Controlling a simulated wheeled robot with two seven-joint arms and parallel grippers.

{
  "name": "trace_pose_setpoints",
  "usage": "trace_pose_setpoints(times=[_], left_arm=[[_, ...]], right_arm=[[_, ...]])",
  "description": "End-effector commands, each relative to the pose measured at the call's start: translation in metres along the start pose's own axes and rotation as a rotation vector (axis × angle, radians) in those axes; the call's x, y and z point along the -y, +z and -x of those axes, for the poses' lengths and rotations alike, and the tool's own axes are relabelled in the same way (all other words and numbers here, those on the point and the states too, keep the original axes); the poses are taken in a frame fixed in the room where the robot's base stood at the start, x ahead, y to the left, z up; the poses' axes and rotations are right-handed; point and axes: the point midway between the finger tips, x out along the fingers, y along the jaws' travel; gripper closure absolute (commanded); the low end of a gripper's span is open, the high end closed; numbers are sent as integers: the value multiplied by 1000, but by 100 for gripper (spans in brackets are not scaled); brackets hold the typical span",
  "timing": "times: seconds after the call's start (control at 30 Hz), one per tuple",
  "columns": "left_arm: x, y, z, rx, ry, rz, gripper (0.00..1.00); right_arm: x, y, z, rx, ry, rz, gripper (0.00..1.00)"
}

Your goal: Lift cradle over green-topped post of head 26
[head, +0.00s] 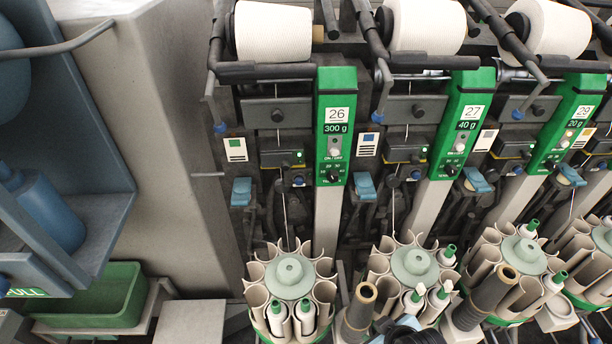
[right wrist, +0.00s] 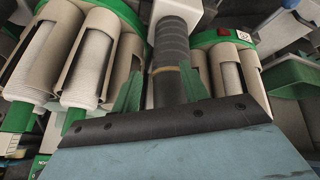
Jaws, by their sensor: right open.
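Head 26 has a green-topped post (head: 336,125) marked 26 and 300 g, upright in the head view. Its dark cradle (head: 262,72) is at the top, with a bar beneath a white yarn cone (head: 272,32); the bar's right end is beside the post's top. Part of my right gripper (head: 405,332) shows at the bottom edge of the head view, well below the cradle. In the right wrist view its two green fingers (right wrist: 158,90) are apart, on either side of a dark tube in the picture; I cannot tell whether they touch it. My left gripper is not in view.
Round bobbin magazines (head: 290,278) stand in a row below the heads. Dark tubes with tan tops (head: 360,300) rise between them. Head 27's post (head: 463,115) is to the right. A grey machine wall (head: 165,130) and a green bin (head: 95,300) are on the left.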

Motion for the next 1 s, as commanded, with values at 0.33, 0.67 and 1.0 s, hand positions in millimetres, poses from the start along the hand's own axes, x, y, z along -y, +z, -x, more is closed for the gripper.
trace_pose_setpoints(times=[0.33,0.67,1.0], left_arm=[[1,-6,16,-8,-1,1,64],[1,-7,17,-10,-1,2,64],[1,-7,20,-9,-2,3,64]], right_arm=[[-23,-77,105,-121,40,83,56],[-40,-264,144,-619,362,700,56],[-38,-403,248,-931,958,1193,56]])
